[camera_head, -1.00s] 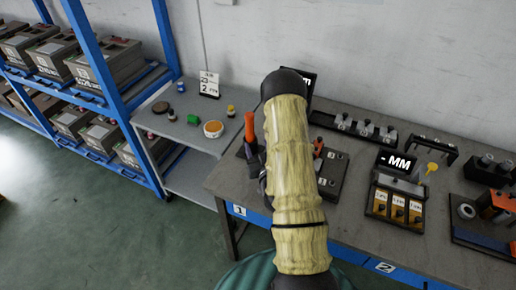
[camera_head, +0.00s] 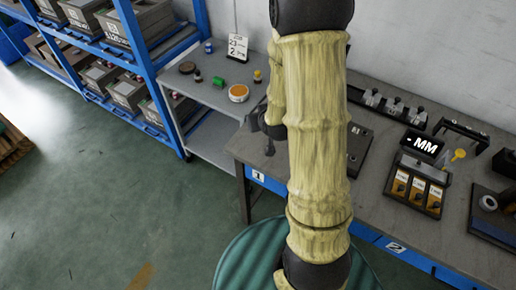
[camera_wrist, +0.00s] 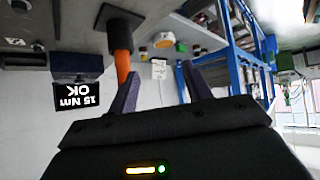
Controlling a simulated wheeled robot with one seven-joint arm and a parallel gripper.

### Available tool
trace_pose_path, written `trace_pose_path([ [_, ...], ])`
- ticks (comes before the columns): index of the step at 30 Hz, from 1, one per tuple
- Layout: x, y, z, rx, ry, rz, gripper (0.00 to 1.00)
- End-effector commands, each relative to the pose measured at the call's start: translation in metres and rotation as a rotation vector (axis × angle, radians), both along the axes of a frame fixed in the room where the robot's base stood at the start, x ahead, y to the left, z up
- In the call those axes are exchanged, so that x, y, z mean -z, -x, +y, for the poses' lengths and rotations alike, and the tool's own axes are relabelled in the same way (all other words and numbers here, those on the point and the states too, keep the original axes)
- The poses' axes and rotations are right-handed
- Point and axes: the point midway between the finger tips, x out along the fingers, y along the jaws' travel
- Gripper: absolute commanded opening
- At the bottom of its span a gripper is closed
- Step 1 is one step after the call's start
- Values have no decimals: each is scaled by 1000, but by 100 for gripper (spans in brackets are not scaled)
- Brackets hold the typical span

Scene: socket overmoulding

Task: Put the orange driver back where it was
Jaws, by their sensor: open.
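The orange driver (camera_wrist: 123,65) stands in a dark square holder (camera_wrist: 120,25) on the bench, seen in the upside-down wrist view. My gripper (camera_wrist: 160,70) is open, with nothing held between its two fingers. The driver shows just beside and partly behind the left finger in that picture, outside the gap. I cannot tell whether finger and driver touch. In the head view my arm hides the driver, and a dark end part of my arm shows at the bench's left end.
A display (camera_wrist: 78,96) reading "15 Nm OK" is close by in the wrist view. A grey side table (camera_head: 213,128) holds small items and a card (camera_head: 238,47). A blue rack (camera_head: 150,75) stands left. Gauges and a second display (camera_head: 420,146) occupy the bench's right.

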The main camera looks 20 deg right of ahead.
Motion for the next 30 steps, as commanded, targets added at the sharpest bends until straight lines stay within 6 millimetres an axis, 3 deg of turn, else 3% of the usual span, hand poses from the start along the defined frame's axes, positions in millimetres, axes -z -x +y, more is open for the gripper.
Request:
trace_pose_path([
  [8,-29,58,35,-22,-24,277,49],
  [18,-63,148,68,-41,-56,587,49],
  [22,-66,160,71,-43,-61,627,49],
  [30,-68,160,71,-42,-60,630,49],
])
